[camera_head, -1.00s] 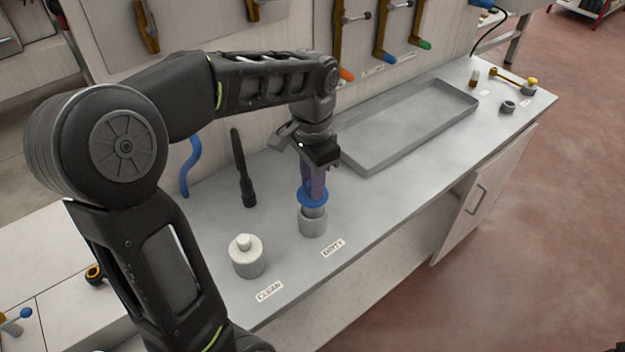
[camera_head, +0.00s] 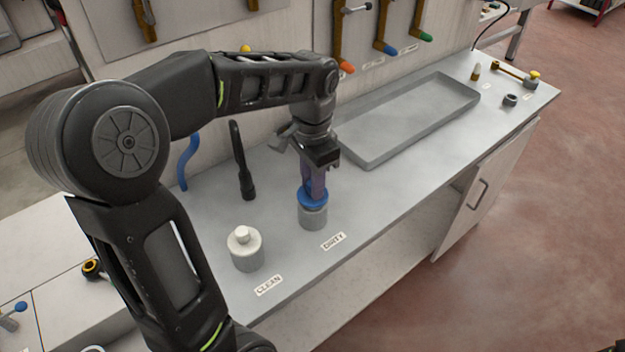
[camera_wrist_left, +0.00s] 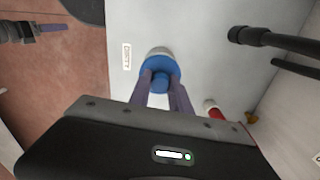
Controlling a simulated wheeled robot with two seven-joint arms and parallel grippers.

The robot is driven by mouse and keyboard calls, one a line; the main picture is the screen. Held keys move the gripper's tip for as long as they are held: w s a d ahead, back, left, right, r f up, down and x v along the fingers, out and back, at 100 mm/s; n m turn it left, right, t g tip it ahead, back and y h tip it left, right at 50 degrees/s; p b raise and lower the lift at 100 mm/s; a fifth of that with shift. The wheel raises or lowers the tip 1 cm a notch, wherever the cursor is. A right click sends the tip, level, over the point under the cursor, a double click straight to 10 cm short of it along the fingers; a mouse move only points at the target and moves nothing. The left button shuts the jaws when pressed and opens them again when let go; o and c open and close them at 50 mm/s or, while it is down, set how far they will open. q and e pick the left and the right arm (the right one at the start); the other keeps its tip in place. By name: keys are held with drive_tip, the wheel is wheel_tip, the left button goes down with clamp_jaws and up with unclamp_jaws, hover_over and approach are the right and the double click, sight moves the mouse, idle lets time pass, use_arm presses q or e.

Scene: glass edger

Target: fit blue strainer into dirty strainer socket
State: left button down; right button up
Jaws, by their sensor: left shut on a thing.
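The blue strainer (camera_head: 312,199) is held by my left gripper (camera_head: 313,188), whose fingers are shut on its top and point down. The strainer is right above the grey dirty strainer socket (camera_head: 313,219), behind the DIRTY label. Its blue rim covers the mouth of the socket, and I cannot tell how deep it sits. In the left wrist view the blue strainer (camera_wrist_left: 160,75) lies between the fingers (camera_wrist_left: 163,92), with the pale edge of the dirty socket (camera_wrist_left: 159,51) showing past it. My right gripper is not clearly in the head view.
A white strainer sits in the clean socket (camera_head: 246,256) to the left, behind the CLEAN label. A black tool (camera_head: 243,170) and a blue curved tool (camera_head: 188,162) stand behind. A grey tray (camera_head: 375,160) lies to the right. The bench front between is clear.

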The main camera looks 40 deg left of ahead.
use_arm(q)
drive_tip(key=shift+f+b, duration=0.65)
drive_tip(key=shift+f, duration=0.35)
drive_tip(key=c, duration=1.1)
unclamp_jaws()
drive_tip(key=shift+r, duration=0.1)
drive_tip(key=shift+r, duration=3.9)
drive_tip(key=shift+f, duration=0.1)
